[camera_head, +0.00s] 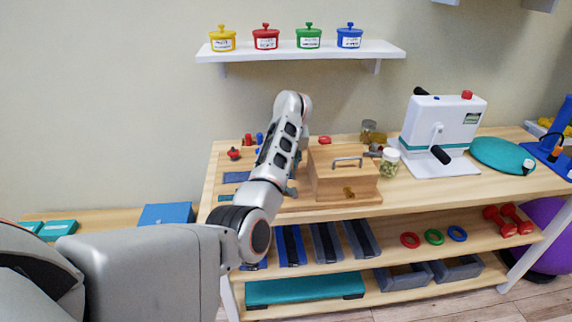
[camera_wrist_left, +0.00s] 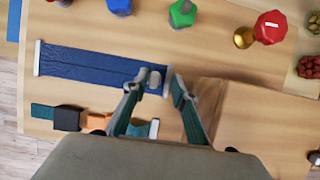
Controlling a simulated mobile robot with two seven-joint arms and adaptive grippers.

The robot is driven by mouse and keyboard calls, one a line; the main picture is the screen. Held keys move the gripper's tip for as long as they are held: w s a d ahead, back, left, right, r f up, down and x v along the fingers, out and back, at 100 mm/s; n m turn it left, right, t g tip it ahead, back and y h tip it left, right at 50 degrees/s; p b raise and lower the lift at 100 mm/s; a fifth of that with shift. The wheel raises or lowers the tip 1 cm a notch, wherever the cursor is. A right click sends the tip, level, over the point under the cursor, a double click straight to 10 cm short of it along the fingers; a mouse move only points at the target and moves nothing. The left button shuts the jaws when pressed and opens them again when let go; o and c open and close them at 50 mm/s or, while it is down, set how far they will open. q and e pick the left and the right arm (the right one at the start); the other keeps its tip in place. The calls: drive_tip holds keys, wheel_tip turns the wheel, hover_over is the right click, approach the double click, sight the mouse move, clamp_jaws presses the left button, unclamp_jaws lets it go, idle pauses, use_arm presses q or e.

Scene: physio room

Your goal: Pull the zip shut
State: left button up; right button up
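The zip is on a dark blue fabric strip (camera_wrist_left: 85,65) with pale end bars, lying flat on the wooden table in the left wrist view. Part of a blue strip (camera_head: 236,177) also shows in the head view, left of my arm. My left gripper (camera_wrist_left: 160,83) is over the right end of the strip, its two fingers apart. A small grey piece, perhaps the zip's pull, shows between the fingertips; I cannot tell whether they touch it. In the head view the left gripper (camera_head: 290,190) is mostly hidden by my arm. My right gripper is not in view.
A wooden box (camera_head: 333,188) with a metal handle stands close right of my left gripper. A strap with a black buckle (camera_wrist_left: 68,118) lies below the strip in the wrist view. Jars (camera_head: 390,163) and a white press (camera_head: 440,130) stand further right. Coloured knobs (camera_wrist_left: 182,13) line the back.

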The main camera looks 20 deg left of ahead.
use_arm(q)
drive_tip(key=shift+a, duration=0.1)
drive_tip(key=shift+s, duration=0.1)
drive_tip(key=v, duration=0.7)
drive_tip(key=shift+r, duration=0.25)
